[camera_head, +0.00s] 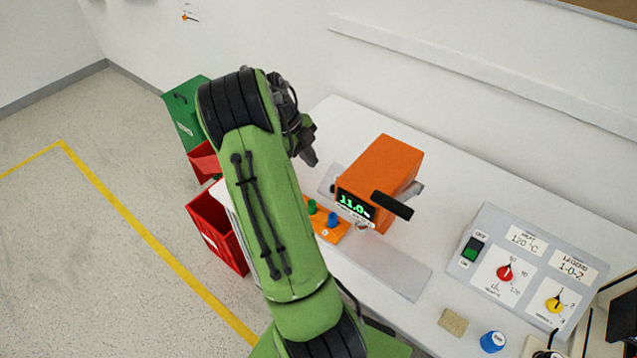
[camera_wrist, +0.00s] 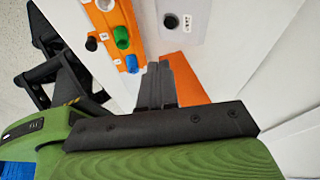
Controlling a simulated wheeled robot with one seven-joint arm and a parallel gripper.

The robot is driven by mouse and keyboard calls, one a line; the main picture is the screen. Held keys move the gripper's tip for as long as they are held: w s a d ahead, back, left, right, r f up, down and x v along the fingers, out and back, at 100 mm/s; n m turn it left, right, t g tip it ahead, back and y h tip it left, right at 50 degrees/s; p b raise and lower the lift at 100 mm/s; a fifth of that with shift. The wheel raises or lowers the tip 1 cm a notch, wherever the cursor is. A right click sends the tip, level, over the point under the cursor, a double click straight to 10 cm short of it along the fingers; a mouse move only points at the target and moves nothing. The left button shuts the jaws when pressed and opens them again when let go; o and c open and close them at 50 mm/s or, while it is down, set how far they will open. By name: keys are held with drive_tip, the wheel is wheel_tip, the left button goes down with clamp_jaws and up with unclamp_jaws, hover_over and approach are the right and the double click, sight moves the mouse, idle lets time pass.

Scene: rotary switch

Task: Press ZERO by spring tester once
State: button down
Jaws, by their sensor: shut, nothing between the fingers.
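The spring tester is an orange housing (camera_head: 385,165) with a lit green display (camera_head: 355,203) reading about 11.0 and a black handle (camera_head: 392,205). It stands over a light grey base plate (camera_head: 400,275). My gripper (camera_head: 311,157) is above the table, left of the housing. In the wrist view my gripper (camera_wrist: 158,84) is shut and empty. Ahead of it lies a grey surface with a black round button (camera_wrist: 171,20) and a small label (camera_wrist: 187,24) too small to read. An orange surface (camera_wrist: 188,80) lies just right of the fingers. I cannot tell whether the fingers touch anything.
An orange block with green (camera_head: 312,206) and blue (camera_head: 332,219) knobs sits beside the base plate. A grey switch panel (camera_head: 525,270) stands at the right. A sponge (camera_head: 453,321) and a blue cap (camera_head: 492,341) lie near the front. Red bins (camera_head: 215,225) stand left.

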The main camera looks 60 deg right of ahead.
drive_tip(key=shift+f, duration=0.1)
drive_tip(key=x, duration=0.4)
drive_tip(key=d+x, duration=0.1)
drive_tip(key=x, duration=0.3)
drive_tip(key=b+x, duration=0.1)
drive_tip(key=x, duration=0.4)
drive_tip(key=shift+w+d, duration=0.35)
drive_tip(key=shift+d, duration=0.15)
drive_tip(key=shift+f, duration=0.1)
